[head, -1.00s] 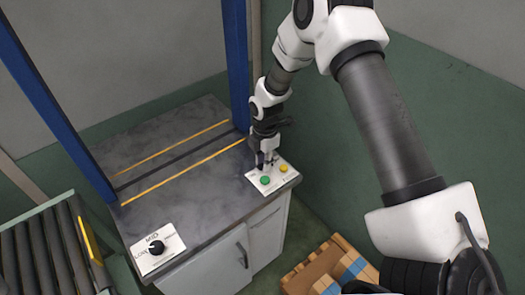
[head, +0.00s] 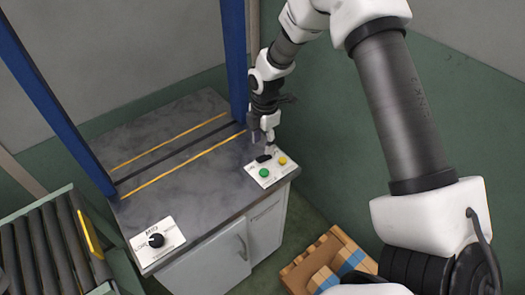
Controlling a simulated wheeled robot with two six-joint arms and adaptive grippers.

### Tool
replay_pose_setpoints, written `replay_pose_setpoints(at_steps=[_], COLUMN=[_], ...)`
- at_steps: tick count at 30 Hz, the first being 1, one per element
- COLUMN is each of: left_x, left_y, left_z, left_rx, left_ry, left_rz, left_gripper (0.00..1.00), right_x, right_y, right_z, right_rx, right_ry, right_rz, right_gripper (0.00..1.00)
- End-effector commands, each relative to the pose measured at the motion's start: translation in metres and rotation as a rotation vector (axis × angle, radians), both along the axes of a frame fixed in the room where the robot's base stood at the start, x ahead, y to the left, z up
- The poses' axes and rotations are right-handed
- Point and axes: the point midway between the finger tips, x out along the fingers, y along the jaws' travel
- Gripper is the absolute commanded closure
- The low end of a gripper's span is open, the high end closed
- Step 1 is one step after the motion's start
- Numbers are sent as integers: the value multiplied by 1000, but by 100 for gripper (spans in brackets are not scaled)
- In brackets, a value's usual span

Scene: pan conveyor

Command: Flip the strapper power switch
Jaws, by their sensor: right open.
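The strapper's white control panel (head: 272,178) is on the right corner of the grey machine top. It carries a black switch (head: 264,158), a green button (head: 264,173) and a yellow button (head: 282,160). My right gripper (head: 263,143) points down just above and behind the switch, with its fingers apart and nothing between them. One fingertip is very close to the switch; I cannot tell whether it touches. The switch's exact position is too small to read. My left gripper is not in view.
A second white panel with a black knob (head: 156,240) is on the machine's front left corner. Blue posts (head: 235,60) stand at the machine's sides. A roller conveyor (head: 45,245) is at the left. A cardboard box (head: 325,262) is below at the right.

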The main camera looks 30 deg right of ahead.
Motion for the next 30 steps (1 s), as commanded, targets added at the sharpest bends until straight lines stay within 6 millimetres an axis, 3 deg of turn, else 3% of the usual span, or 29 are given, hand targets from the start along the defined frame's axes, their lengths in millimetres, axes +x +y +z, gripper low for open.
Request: replay_pose_setpoints(at_steps=[3, 9, 30], left_x=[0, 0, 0], left_y=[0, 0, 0], left_z=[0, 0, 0], left_rx=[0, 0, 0], left_ry=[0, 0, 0], left_rz=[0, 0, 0], left_gripper=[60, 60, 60], right_x=[1, 0, 0], right_y=[-1, -3, -3], right_z=[32, 64, 67], right_rx=[0, 0, 0], right_ry=[-3, -1, 1], right_rz=[1, 1, 1], right_gripper=[52, 52, 52])
